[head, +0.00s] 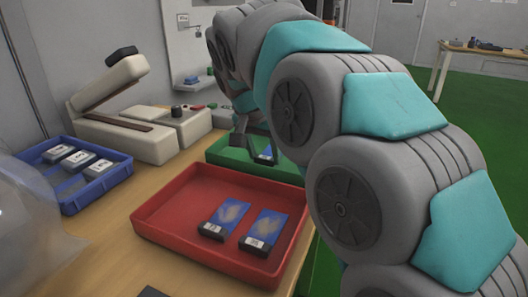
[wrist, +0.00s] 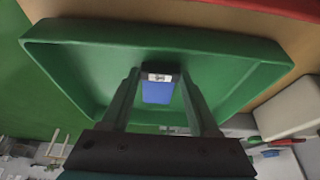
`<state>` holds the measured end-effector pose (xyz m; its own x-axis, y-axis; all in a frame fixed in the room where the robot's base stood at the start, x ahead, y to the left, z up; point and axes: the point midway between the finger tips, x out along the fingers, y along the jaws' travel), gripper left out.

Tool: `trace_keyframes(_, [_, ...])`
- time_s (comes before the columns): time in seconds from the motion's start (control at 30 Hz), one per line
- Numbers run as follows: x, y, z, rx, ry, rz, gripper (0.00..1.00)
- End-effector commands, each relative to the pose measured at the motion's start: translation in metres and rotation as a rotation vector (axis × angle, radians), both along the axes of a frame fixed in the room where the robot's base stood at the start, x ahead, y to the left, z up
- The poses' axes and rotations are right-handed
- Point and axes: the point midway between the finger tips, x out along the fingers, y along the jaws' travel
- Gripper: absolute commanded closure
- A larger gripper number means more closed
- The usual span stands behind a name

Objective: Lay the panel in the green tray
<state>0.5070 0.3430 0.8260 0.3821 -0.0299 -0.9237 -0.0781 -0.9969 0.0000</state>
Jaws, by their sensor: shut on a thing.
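The green tray (head: 224,156) stands behind the red tray in the head view. In the wrist view, the green tray (wrist: 70,45) fills the upper half of the picture. A blue panel (wrist: 158,93) with a dark end and a white label shows between my gripper's fingers (wrist: 160,80). My gripper is shut on it. The panel also shows in the head view (head: 265,154), over the green tray. My gripper in the head view is partly hidden by my arm. Whether the panel touches the tray floor I cannot tell.
A red tray (head: 165,211) holds two more blue panels (head: 229,216) (head: 266,228). A blue tray (head: 69,205) with several labelled pieces stands at the left. A beige test device (head: 125,139) stands behind them on the wooden table (head: 110,240).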

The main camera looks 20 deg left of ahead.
Motion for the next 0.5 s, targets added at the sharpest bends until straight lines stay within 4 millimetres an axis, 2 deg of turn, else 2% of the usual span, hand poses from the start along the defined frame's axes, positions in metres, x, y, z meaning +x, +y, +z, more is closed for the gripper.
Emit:
trace_keyframes(0.2, [0.0003,-0.0007,-0.0045,-0.001,0.0,-0.001,0.92])
trace_keyframes(0.23, [0.0002,-0.0006,-0.0036,-0.001,0.0,-0.001,0.37])
trace_keyframes(0.5, [0.0,-0.0004,-0.0029,0.0,0.0,0.0,0.09])
